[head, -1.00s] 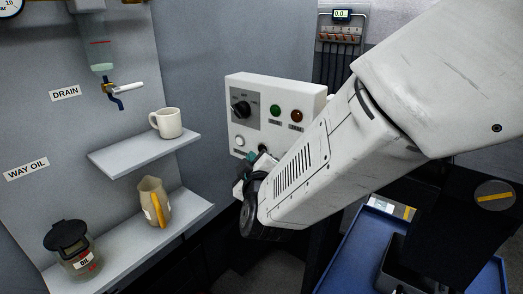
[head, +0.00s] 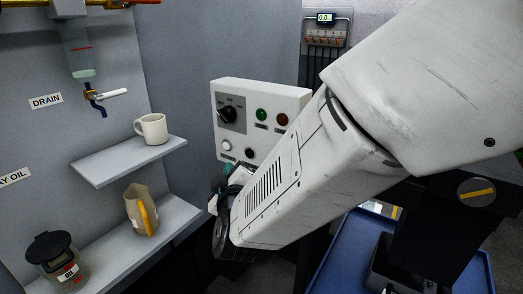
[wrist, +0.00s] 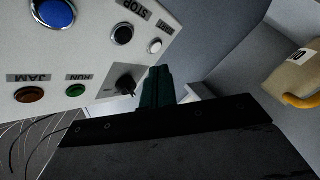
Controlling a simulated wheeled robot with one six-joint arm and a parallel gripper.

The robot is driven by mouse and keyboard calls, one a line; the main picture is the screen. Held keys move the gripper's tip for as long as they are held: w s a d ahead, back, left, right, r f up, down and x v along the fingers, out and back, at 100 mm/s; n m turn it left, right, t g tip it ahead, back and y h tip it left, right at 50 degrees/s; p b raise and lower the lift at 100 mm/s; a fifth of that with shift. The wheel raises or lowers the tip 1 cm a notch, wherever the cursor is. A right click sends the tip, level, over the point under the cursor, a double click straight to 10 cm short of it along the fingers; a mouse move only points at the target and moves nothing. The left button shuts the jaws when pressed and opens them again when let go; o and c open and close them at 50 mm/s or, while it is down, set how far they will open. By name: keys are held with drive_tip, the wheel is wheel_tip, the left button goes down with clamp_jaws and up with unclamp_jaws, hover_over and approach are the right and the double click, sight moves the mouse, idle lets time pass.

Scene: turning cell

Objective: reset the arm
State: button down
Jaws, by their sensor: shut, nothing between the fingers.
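My gripper (wrist: 157,88) shows in the wrist view as dark green fingers, shut with nothing between them. They point toward the control panel and stand close beside its black rotary knob in that picture; I cannot tell whether they touch. In the head view my arm hides most of the gripper, below the panel's lower left. The white control panel (head: 292,98) carries a black rotary knob (head: 229,114), a green lamp (head: 261,114) and an amber lamp (head: 282,120). In the wrist view the panel is upside down, with a blue button (wrist: 56,13) and labels STOP, RUN and JAM.
A cream mug (head: 152,129) stands on the upper shelf (head: 120,163). A beige jug (head: 138,208) with a yellow handle and a dark-lidded oil jar (head: 57,262) stand on the lower shelf. A drain valve (head: 98,96) hangs above. A blue surface (head: 345,262) lies at lower right.

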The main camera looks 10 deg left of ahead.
drive_tip(key=s+a+f+g, duration=0.2)
drive_tip(key=s+f+g, duration=0.25)
drive_tip(key=f, duration=0.25)
drive_tip(key=s+d+f+m+g, duration=0.2)
drive_tip(key=s+d+m+g, duration=0.15)
drive_tip(key=d+g, duration=0.3)
drive_tip(key=s+d+r+m+g+h, duration=0.1)
drive_tip(key=s+d+r+m+h, duration=0.1)
drive_tip(key=d, duration=1.1)
drive_tip(key=s+d+r+m+g+h, duration=0.1)
drive_tip(key=s+d+r+m, duration=0.4)
drive_tip(key=d, duration=0.8)
drive_tip(key=s+d+r+m+g+h, duration=0.1)
drive_tip(key=s+d+r+m+h, duration=0.2)
drive_tip(key=s+d, duration=0.6)
drive_tip(key=d+r+m, duration=0.1)
drive_tip(key=d+r, duration=0.1)
drive_tip(key=d, duration=0.3)
drive_tip(key=shift+r+h, duration=0.2)
drive_tip(key=shift+h, duration=0.2)
